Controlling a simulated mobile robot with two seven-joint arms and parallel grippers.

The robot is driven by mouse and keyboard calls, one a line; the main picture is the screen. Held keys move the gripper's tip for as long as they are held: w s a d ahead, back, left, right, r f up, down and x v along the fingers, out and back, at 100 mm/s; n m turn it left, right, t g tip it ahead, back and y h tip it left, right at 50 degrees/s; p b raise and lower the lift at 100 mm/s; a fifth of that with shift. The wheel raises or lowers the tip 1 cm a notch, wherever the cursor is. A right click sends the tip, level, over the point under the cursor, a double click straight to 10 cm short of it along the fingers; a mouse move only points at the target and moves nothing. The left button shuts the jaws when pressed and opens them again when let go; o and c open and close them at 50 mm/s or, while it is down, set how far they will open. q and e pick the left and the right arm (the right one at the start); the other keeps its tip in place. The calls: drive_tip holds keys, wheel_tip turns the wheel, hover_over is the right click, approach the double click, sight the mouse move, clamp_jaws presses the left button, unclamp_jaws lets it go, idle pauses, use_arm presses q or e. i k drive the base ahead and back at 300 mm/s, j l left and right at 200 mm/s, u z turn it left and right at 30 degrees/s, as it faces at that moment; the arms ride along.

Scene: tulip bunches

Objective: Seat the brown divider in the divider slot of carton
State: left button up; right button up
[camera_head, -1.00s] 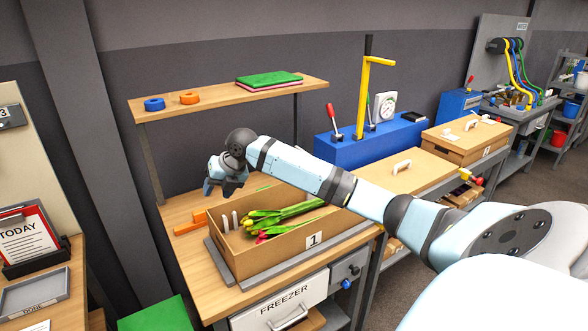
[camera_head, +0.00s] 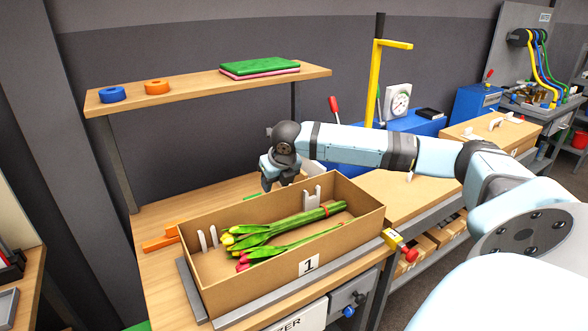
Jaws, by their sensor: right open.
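The carton (camera_head: 253,289), an open brown box marked 1, stands on the wooden bench. Red and yellow tulips (camera_head: 285,228) with green stems lie in it. Pale slotted holders show at its left end (camera_head: 207,238) and at its back wall (camera_head: 312,197). My right gripper (camera_head: 270,186) is open, behind the carton's back wall, and its fingers point down. I cannot make out a brown divider; the area behind the carton is partly hidden. My left gripper is not in view.
Orange pieces (camera_head: 160,241) lie left of the carton. A shelf (camera_head: 200,84) with blue and orange rings and green and pink sheets hangs above the bench. A closed brown box (camera_head: 395,204) stands to the right. Grey rails (camera_head: 190,288) edge the carton.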

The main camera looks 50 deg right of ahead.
sight(222, 290)
drive_tip(key=i+l, duration=0.15)
drive_tip(key=l, duration=0.25)
drive_tip(key=i+l, duration=0.1)
drive_tip(key=l, duration=0.3)
drive_tip(key=i+l, duration=0.15)
drive_tip(key=l, duration=0.25)
